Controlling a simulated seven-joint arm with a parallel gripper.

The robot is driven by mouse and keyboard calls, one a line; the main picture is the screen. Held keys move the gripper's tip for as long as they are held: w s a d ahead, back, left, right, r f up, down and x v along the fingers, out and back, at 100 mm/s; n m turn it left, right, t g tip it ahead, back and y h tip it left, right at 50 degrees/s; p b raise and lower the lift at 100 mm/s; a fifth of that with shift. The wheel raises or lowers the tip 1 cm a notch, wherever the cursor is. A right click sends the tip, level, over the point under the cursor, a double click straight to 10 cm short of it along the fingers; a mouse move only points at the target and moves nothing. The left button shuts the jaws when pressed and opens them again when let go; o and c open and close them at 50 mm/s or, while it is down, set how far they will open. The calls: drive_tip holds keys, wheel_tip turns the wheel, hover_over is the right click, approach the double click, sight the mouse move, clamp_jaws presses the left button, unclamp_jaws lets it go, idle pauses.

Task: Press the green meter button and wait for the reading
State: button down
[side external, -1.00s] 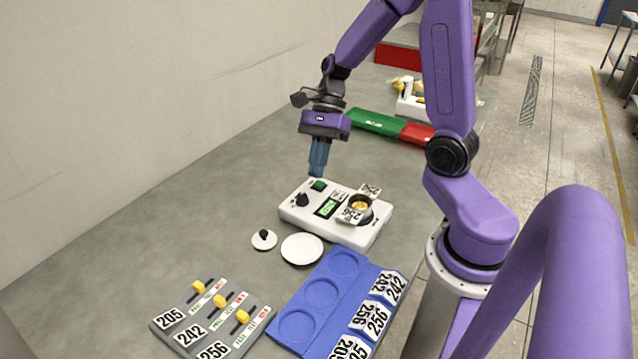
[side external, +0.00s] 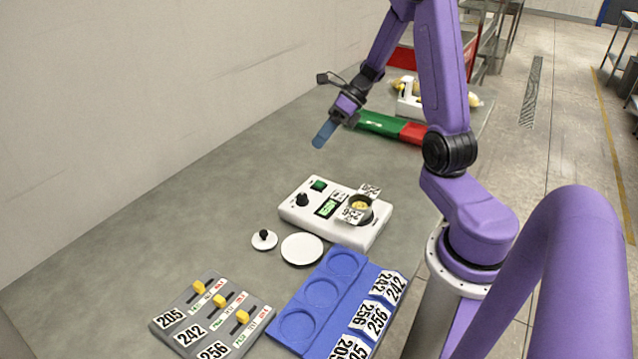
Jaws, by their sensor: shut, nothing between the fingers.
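The white meter (side external: 340,232) stands on the grey table. Its green button (side external: 318,184) is at the far left corner of its top, fully in view with nothing on it. A black knob (side external: 302,200) sits in front of the button. The small display (side external: 328,207) is lit green, but its reading is too small to make out. A cup (side external: 359,207) with yellow contents and a tag marked 256 sits in the meter's right side. My gripper (side external: 320,141) is shut and empty, tilted, above and behind the button and apart from it.
A white disc (side external: 302,249) and a small white lid with a black knob (side external: 264,240) lie before the meter. A blue tray (side external: 283,309) with round recesses and a grey panel with yellow sliders (side external: 216,300) are in front. A green and red strip (side external: 380,124) lies behind.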

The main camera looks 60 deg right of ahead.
sight(322, 181)
drive_tip(key=shift+f, duration=4.45)
drive_tip(key=shift+f, duration=0.1)
drive_tip(key=shift+f, duration=0.3)
drive_tip(key=shift+f, duration=0.45)
drive_tip(key=shift+r, duration=0.9)
drive_tip(key=shift+r, duration=0.1)
drive_tip(key=shift+r, duration=2.4)
